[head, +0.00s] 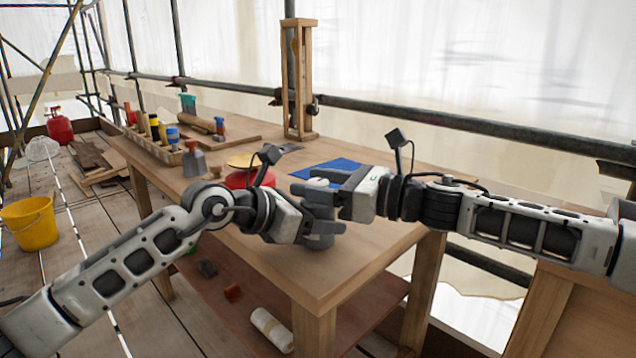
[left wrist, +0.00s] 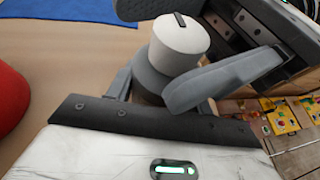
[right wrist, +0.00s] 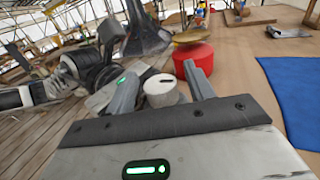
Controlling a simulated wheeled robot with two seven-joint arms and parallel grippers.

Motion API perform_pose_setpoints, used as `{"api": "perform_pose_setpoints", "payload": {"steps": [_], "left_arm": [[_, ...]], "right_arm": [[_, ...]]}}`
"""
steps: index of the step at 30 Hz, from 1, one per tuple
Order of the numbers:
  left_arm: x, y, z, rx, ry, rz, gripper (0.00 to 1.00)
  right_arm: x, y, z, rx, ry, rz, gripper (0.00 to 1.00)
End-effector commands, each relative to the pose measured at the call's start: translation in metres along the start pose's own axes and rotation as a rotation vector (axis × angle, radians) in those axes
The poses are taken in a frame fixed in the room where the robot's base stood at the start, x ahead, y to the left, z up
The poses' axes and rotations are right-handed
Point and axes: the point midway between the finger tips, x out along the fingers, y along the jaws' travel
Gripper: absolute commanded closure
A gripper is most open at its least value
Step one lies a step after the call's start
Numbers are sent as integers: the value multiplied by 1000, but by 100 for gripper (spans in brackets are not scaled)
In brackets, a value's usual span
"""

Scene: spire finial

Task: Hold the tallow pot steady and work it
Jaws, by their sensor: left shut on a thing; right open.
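The tallow pot appears to be the grey round pot (left wrist: 150,75) with a white lid (left wrist: 180,40) that has a dark slot on top. My left gripper (head: 318,228) is shut on the pot's body, low down, near the bench's front edge. My right gripper (head: 322,188) is open above it, with its fingers on either side of the white lid. The right wrist view shows the lid (right wrist: 160,88) between those fingers. Whether they touch it I cannot tell. The grippers hide much of the pot in the head view.
A red pot with a yellow top (head: 238,180) stands behind my left gripper. A blue cloth (head: 330,168) lies behind the grippers. A wooden rack of bottles and tools (head: 150,145) is at the bench's far left. A tall wooden frame (head: 299,80) stands at the back.

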Motion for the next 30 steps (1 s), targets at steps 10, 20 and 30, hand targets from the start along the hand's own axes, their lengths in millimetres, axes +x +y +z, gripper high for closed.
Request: {"api": "perform_pose_setpoints", "payload": {"steps": [10,20,30], "left_arm": [[0,0,0,0,0,0,75],[0,0,0,-1,-1,0,75],[0,-1,0,-1,1,-2,75]], "right_arm": [[0,0,0,1,0,1,92],[1,0,3,-1,-11,81,92],[2,-2,2,-1,-5,313,92]]}}
